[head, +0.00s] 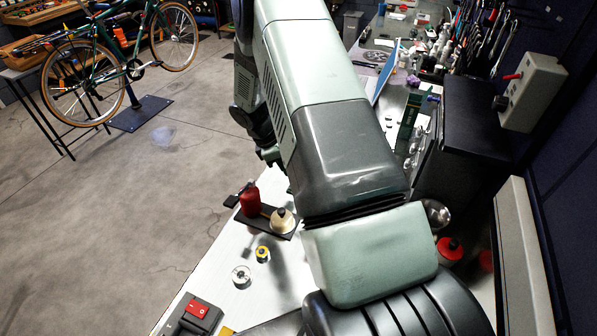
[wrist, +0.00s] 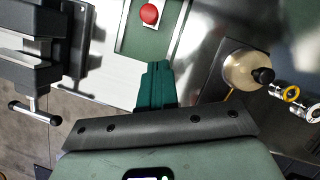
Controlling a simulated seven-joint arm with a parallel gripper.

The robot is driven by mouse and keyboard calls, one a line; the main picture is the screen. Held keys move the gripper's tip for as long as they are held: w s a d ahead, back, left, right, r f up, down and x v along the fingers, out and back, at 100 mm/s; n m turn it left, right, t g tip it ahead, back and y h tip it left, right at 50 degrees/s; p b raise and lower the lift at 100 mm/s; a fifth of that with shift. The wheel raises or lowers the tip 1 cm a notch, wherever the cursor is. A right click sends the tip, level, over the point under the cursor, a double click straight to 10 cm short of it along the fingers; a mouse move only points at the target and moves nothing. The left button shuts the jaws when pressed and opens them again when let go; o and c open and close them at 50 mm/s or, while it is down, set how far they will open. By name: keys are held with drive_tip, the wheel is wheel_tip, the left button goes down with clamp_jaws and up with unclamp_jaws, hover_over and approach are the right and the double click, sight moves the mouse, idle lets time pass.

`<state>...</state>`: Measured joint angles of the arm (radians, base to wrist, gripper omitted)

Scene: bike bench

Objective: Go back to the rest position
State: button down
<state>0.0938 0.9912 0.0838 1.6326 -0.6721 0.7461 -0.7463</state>
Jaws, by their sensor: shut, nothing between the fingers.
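My gripper (wrist: 155,85) shows in the wrist view as two teal fingers pressed together, with nothing between them. It points toward a green tray (wrist: 130,42) that has a red round thing (wrist: 149,14) on a pale piece. I cannot tell the height of the fingertips above the surface. In the head view my own arm fills the middle, and I cannot make out the fingers there.
A dark vise (wrist: 35,70) stands at the left of the wrist view. A dark board (head: 268,222) holds a red bottle (head: 250,199) and a cream bottle (head: 282,222) on the white bench. A bicycle (head: 120,62) stands far left; the floor between is clear.

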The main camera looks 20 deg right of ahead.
drive_tip(key=s+v, duration=0.1)
drive_tip(key=v, duration=0.6)
drive_tip(key=shift+w+r, duration=0.2)
drive_tip(key=shift+w, duration=0.3)
drive_tip(key=shift+a, duration=0.1)
drive_tip(key=x, duration=0.9)
drive_tip(key=shift+s, duration=0.1)
drive_tip(key=d, duration=0.2)
drive_tip(key=s+d+f, duration=0.1)
drive_tip(key=d, duration=0.1)
drive_tip(key=shift+s, duration=0.1)
drive_tip(key=shift+w+a, duration=0.65)
drive_tip(key=shift+w, duration=0.1)
drive_tip(key=shift+w+a, duration=0.45)
drive_tip(key=shift+a, duration=0.05)
